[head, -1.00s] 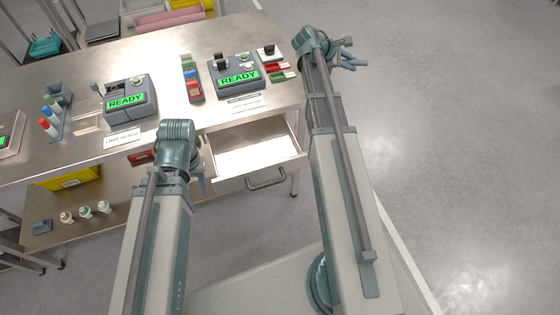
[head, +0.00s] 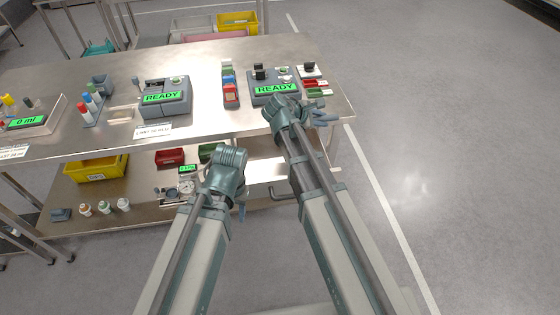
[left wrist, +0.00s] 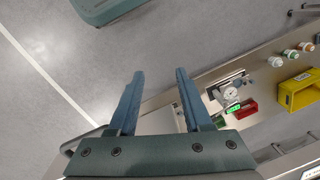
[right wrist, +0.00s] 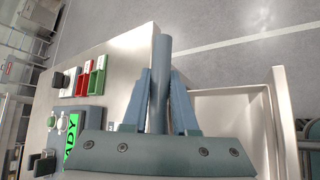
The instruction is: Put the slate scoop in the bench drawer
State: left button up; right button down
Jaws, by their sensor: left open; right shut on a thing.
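The slate scoop (right wrist: 161,75) shows in the right wrist view as a slate-blue rod standing up between the fingers; its bowl cannot be made out. My right gripper (right wrist: 159,100) is shut on it. In the head view my right gripper (head: 322,117) is at the bench's front right corner, beside the drawer. The bench drawer (head: 262,172) is pulled open, partly hidden behind my right arm. Its pale interior (right wrist: 222,115) lies just right of the gripper in the right wrist view. My left gripper (left wrist: 158,95) is open and empty, low in front of the bench (head: 195,133).
On the bench top are two READY devices (head: 165,97) (head: 275,92), a bottle rack (head: 91,108) and small red and green trays (head: 318,92). The lower shelf holds a yellow bin (head: 96,168), a red bin (head: 170,157) and a dial gauge (head: 186,187). Floor to the right is clear.

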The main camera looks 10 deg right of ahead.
jog(key=shift+n+t+y, duration=0.3)
jog(key=shift+n+t, duration=0.1)
jog(key=shift+n, duration=0.1)
jog(key=a, duration=0.1)
jog(key=a+f, duration=0.1)
jog(key=a, duration=0.3)
jog(key=shift+s+f+b, duration=0.25)
jog(key=shift+s+b, duration=0.1)
jog(key=shift+b, duration=0.05)
pick_arm(q)
notch_tip(320, 180, down, 12)
jog(key=b, duration=1)
jog(key=shift+r, duration=0.2)
pick_arm(e)
notch_tip(320, 180, down, 10)
jog(key=shift+f, duration=0.1)
pick_arm(q)
jog(key=shift+f, duration=0.1)
pick_arm(e)
jog(key=c, duration=0.7)
grip_release()
